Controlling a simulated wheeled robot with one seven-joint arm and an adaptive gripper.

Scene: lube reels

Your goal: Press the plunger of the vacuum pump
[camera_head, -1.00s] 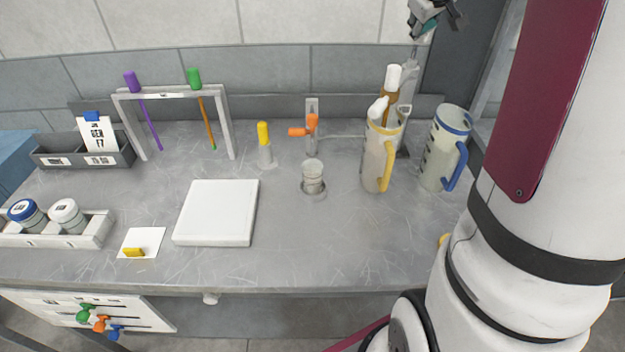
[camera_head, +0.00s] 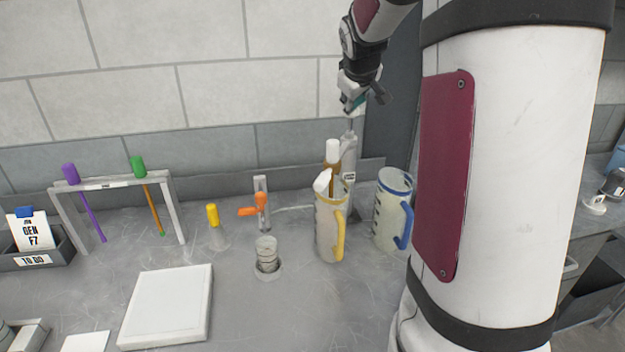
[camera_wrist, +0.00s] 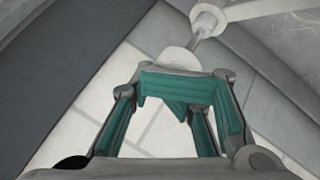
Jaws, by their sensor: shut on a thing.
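The vacuum pump (camera_head: 349,160) is a grey upright cylinder at the back of the bench, partly hidden by the yellow-handled jug. Its thin plunger rod (camera_head: 351,128) rises from the top to my gripper (camera_head: 353,103). In the wrist view, the plunger's pale round knob (camera_wrist: 180,61) and its rod show just beyond the teal finger pads of my gripper (camera_wrist: 180,95). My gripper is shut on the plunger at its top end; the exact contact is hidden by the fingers.
A yellow-handled jug (camera_head: 329,235) with bottles in it stands in front of the pump, and a blue-handled jug (camera_head: 391,215) to its right. An orange valve (camera_head: 261,205) and a glass jar (camera_head: 266,255) are to the left. The wall is close behind.

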